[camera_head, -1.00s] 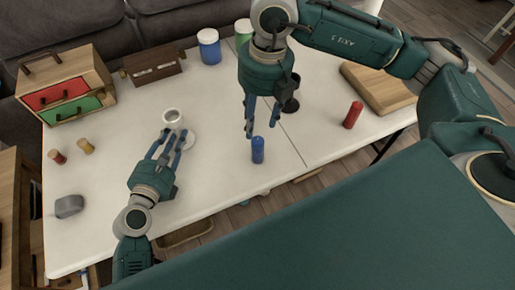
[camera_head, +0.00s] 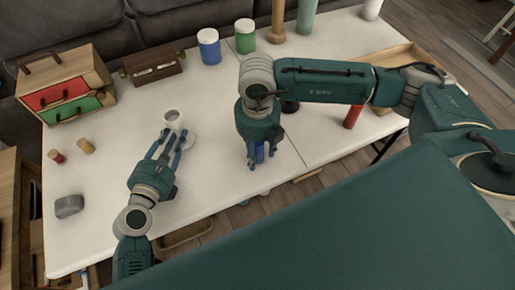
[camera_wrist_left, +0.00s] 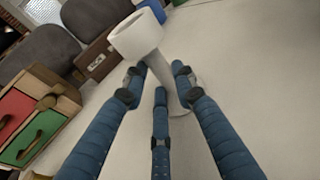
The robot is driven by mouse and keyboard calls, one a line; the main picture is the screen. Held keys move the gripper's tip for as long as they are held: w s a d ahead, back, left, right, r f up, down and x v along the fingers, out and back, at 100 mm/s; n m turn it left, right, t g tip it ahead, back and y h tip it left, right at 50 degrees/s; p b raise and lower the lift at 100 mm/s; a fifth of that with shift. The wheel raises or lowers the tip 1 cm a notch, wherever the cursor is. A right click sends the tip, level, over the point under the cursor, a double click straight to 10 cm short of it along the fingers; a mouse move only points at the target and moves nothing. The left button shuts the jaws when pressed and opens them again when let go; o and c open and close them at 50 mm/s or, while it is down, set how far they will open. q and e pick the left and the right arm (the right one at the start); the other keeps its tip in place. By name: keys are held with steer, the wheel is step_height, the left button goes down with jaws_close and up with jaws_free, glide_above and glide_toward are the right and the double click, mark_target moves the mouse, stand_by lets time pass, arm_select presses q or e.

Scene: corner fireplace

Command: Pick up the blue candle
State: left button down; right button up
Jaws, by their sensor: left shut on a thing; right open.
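The blue candle (camera_head: 260,154) stands upright on the white table. It is partly hidden by my right gripper (camera_head: 261,160), which has come down over it with open fingers on its sides; I cannot tell whether they touch it. My left gripper (camera_head: 172,139) is shut on a white candle holder (camera_head: 173,115), with a cup-like top and a wide foot. In the left wrist view the white holder (camera_wrist_left: 139,38) rises between the blue fingertips (camera_wrist_left: 160,80).
A red candle (camera_head: 353,117) stands to the right. A dark holder (camera_head: 290,106) is partly hidden behind my right arm. A small drawer chest (camera_head: 65,85), a brown box (camera_head: 152,65) and lidded jars (camera_head: 209,47) are at the back. The table's front middle is clear.

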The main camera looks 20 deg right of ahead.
steer(key=shift+f, duration=0.35)
jaws_close()
steer(key=shift+r, duration=0.15)
steer(key=r, duration=0.9)
steer(key=shift+w+a+r, duration=0.15)
steer(key=shift+w, duration=0.1)
steer(key=w+a+r, duration=0.3)
steer(key=w+a, duration=0.4)
steer(key=a, duration=0.1)
steer(key=w+a+r, duration=0.4)
steer(key=w+a, duration=0.4)
steer(key=a, duration=0.1)
steer(key=shift+a+r+m, duration=0.15)
steer(key=shift+r+m, duration=0.15)
steer(key=shift+m, duration=0.1)
